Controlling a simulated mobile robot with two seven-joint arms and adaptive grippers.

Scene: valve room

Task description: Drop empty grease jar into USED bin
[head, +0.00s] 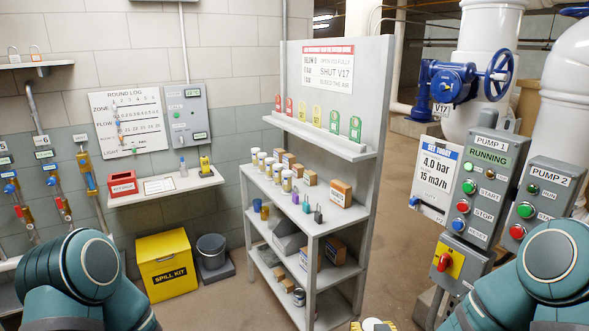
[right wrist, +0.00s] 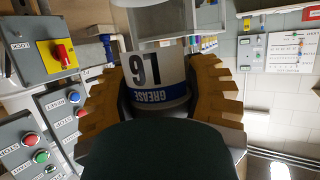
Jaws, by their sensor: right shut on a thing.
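A white grease jar (right wrist: 158,72) with a blue band marked GREASE and a large number fills the middle of the right wrist view, upside down in that picture. My right gripper (right wrist: 160,88) is shut on it, with yellow ridged fingers on both sides. The jar's pale top (head: 373,325) just shows at the bottom edge of the head view. I cannot see inside the jar. A small red box (head: 122,185) with a white label stands on the wall shelf at the left; its label is too small to read. My left gripper is out of view.
The grey rack (head: 330,225) with jars, boxes and padlocks stands mid-view. The wall shelf (head: 167,190) also carries a yellow device (head: 205,166) and a bottle. A yellow spill kit (head: 166,265) and grey bucket (head: 211,250) stand below. Pump panels (head: 482,188) are at right.

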